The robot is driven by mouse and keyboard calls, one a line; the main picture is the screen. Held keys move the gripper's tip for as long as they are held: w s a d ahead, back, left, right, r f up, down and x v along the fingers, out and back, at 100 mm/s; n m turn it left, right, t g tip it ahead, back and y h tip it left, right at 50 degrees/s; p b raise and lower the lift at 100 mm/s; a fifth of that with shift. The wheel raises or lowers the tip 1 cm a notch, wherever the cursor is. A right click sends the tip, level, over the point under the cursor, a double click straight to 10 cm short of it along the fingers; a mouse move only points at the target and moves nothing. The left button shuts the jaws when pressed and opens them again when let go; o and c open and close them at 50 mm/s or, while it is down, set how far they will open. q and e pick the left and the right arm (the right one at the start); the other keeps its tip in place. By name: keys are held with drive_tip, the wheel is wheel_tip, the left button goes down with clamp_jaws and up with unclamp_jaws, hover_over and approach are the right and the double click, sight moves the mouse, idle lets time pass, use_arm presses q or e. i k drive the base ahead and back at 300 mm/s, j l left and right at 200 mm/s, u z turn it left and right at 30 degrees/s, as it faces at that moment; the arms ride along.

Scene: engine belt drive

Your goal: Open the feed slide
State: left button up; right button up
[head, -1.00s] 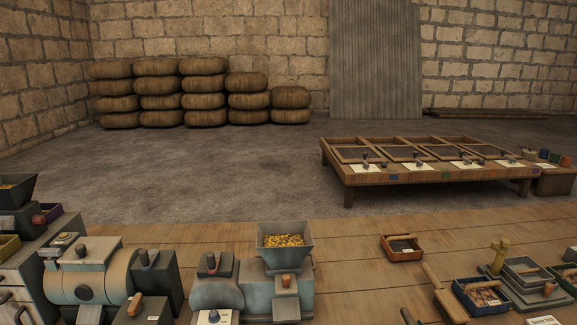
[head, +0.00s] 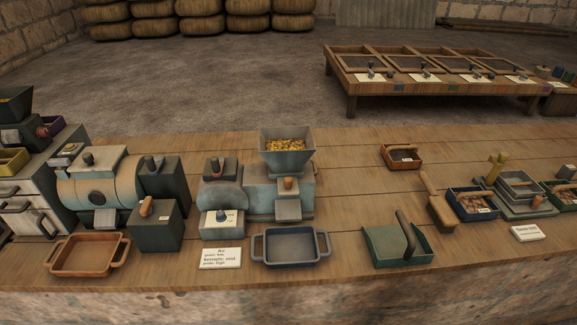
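A grey-blue machine (head: 262,192) stands on the workbench in the head view. Its flared hopper (head: 287,158) holds yellow grain. Below the hopper an orange-brown knob (head: 288,184) sits on the front, above a small grey spout (head: 288,210). This knob may belong to the feed slide; I cannot tell how far the slide is open. Neither of my grippers is in view.
A blue tray (head: 291,261) lies before the spout, beside a printed card (head: 220,258). An orange tray (head: 86,271), a dark box (head: 155,236) and a green dustpan-like tray (head: 381,255) are also in front.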

sight(287, 185)
drive_tip(key=i+l+z, duration=0.1)
drive_tip(key=l, duration=0.25)
drive_tip(key=i+l+z, duration=0.1)
drive_tip(key=i+l, duration=0.2)
drive_tip(key=i+l+z, duration=0.1)
drive_tip(key=l, duration=0.3)
drive_tip(key=i+l, duration=0.05)
drive_tip(key=i, duration=0.05)
